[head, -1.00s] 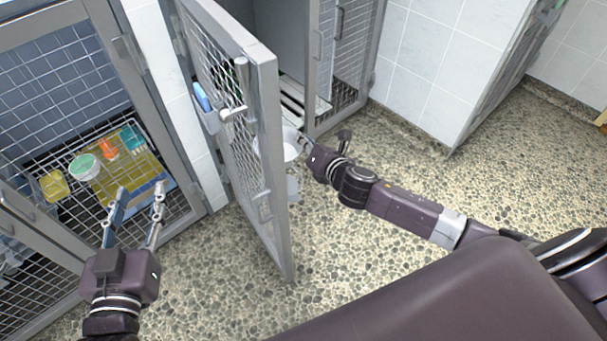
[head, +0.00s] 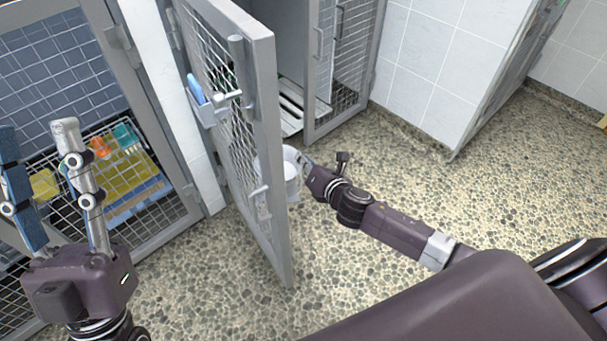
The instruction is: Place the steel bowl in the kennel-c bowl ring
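The pale steel bowl (head: 291,169) is at the far side of the open mesh kennel door (head: 262,135), partly hidden by the door's edge and mesh. My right gripper (head: 304,162) is at the bowl's right rim and appears shut on it; its fingertips are small and partly hidden. My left gripper (head: 38,140) is wide open and empty, in front of the left kennel.
The left kennel holds a yellow towel (head: 128,172), an orange item (head: 101,147) and a teal item (head: 125,135) behind mesh. A caddy with a blue item (head: 196,90) hangs on the open door. The pebbled floor (head: 400,185) at right is clear.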

